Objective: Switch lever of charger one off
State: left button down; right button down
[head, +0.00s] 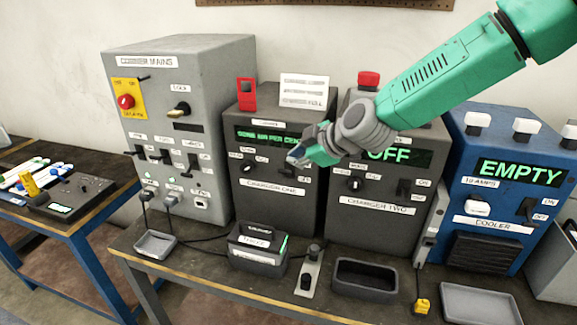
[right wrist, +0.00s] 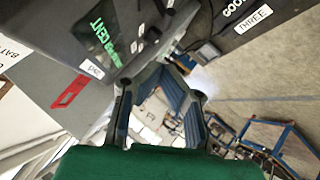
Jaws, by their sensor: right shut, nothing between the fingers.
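Charger one (head: 285,205) is a dark grey box with a green-lit display (head: 262,134), a black knob (head: 247,168) and a name label (head: 275,188). My right gripper (head: 296,157) is shut and empty in front of the right part of its panel, where it hides the lever. I cannot tell whether the gripper touches the lever or which way the lever points. In the right wrist view the closed fingers (right wrist: 163,70) are close to the charger's face, with its display (right wrist: 98,40) and a small white label (right wrist: 92,67) beside them. My left gripper is not in view.
Charger two (head: 375,222), reading OFF, stands to the right with its own lever (head: 403,187). The grey mains box (head: 183,80) is to the left, the blue cooler (head: 497,200) far right. A battery (head: 258,248) and trays stand on the bench in front.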

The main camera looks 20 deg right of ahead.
aim_at(281, 170)
jog(key=w+f, duration=0.2)
jog(key=f, duration=0.1)
jog(key=w+f+p, duration=0.1)
jog(key=w+f, duration=0.1)
jog(key=shift+a+f, duration=0.2)
jog(key=shift+a, duration=0.1)
